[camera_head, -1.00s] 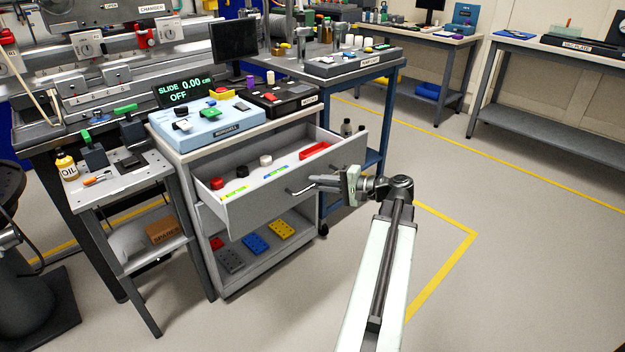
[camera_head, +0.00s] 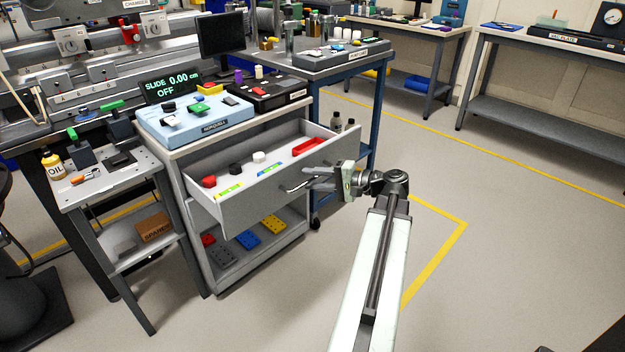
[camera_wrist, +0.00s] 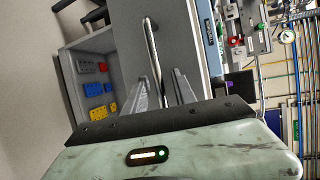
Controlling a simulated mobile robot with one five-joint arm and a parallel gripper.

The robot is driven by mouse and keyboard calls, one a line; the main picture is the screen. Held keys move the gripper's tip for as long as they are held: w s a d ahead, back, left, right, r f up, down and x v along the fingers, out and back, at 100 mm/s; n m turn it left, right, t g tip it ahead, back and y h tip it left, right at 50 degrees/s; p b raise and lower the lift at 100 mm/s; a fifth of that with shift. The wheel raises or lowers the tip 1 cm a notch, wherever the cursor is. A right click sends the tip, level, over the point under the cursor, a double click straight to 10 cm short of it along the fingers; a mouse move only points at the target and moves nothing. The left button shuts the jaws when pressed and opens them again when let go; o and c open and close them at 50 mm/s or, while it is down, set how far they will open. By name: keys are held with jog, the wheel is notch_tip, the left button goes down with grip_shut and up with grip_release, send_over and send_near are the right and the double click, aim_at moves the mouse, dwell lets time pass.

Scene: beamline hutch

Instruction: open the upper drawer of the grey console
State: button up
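The grey console (camera_head: 190,215) stands left of centre in the head view, with its upper drawer (camera_head: 250,198) pulled well out. Inside lie a red knob, a black and a white cap, a red tray and small labels. The bar handle (camera_head: 300,184) is on the drawer front and also shows in the wrist view (camera_wrist: 150,40). My gripper (camera_head: 312,178) is at the handle's right part. In the wrist view its fingers (camera_wrist: 162,88) stand apart, with the bar running between them. Whether either finger touches the bar cannot be told.
The console's open lower shelf (camera_head: 262,258) holds coloured blocks. A small side table (camera_head: 110,185) with an oil bottle (camera_head: 54,165) stands left. A blue-legged bench (camera_head: 372,125) is close behind the drawer's right end. The floor (camera_head: 500,240) on the right is clear.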

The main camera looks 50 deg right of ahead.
jog(key=p+v, duration=0.1)
jog(key=v, duration=0.6)
jog(key=shift+s, duration=0.4)
